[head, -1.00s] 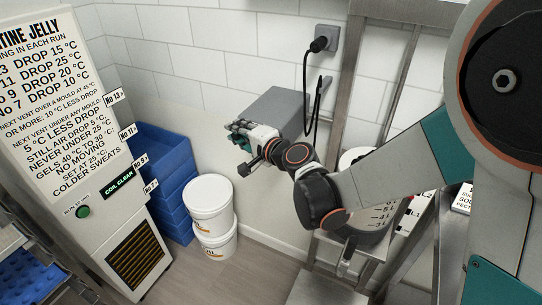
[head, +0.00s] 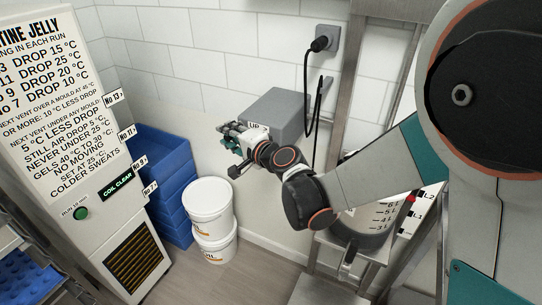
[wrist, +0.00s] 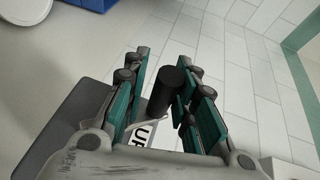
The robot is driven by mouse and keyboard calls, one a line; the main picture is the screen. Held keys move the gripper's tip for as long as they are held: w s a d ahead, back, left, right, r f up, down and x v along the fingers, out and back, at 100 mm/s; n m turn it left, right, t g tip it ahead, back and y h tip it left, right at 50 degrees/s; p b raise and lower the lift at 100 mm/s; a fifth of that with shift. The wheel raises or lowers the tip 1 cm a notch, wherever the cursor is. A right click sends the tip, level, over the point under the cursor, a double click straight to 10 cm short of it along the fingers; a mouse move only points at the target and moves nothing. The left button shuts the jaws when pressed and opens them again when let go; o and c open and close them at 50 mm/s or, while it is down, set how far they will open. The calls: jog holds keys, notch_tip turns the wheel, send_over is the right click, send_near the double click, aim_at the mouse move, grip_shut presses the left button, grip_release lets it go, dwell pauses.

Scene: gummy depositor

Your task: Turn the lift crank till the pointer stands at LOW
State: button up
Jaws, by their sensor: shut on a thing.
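My gripper (head: 230,137) is in front of the grey box (head: 282,111) on the wall side in the head view. In the wrist view its teal fingers (wrist: 170,95) stand on either side of a black cylindrical handle (wrist: 172,88), which I take as the crank's grip. They are shut on it. A white label on the box, partly hidden, reads "UP" in the wrist view (wrist: 141,138). The crank's arm is mostly hidden. A red mark (head: 411,198) shows near labels L2 and L1 at the right; I cannot tell whether it is the pointer. No LOW mark is readable.
A hopper with a litre scale (head: 384,214) stands in a steel frame, partly behind my arm. White buckets (head: 208,207) and stacked blue crates (head: 169,200) stand left of it. A black cable (head: 308,95) hangs from a wall socket. Some floor is clear.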

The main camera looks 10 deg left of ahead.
jog(key=shift+o, duration=0.9)
jog(key=shift+w+a+f+b, duration=0.15)
jog(key=shift+a+f+b, duration=0.2)
jog(key=shift+f, duration=0.3)
jog(key=shift+w+a+f+b, duration=0.1)
jog(key=shift+a+f+b, duration=0.15)
jog(key=shift+f+b, duration=0.25)
jog(key=shift+d, duration=0.1)
jog(key=c, duration=0.4)
jog(key=shift+o, duration=0.2)
jog(key=f, duration=0.1)
jog(key=f+b, duration=0.2)
jog(key=shift+w+f, duration=0.1)
jog(key=shift+w, duration=0.15)
jog(key=f, duration=0.1)
jog(key=f+b, duration=0.2)
jog(key=shift+s+d+f, duration=0.15)
jog(key=shift+s+d, duration=0.05)
jog(key=shift+d, duration=0.05)
jog(key=shift+s+d+f, duration=0.3)
jog(key=shift+d+f, duration=0.3)
jog(key=shift+s+d+f, duration=0.3)
jog(key=shift+d+f, duration=0.25)
jog(key=shift+d, duration=0.05)
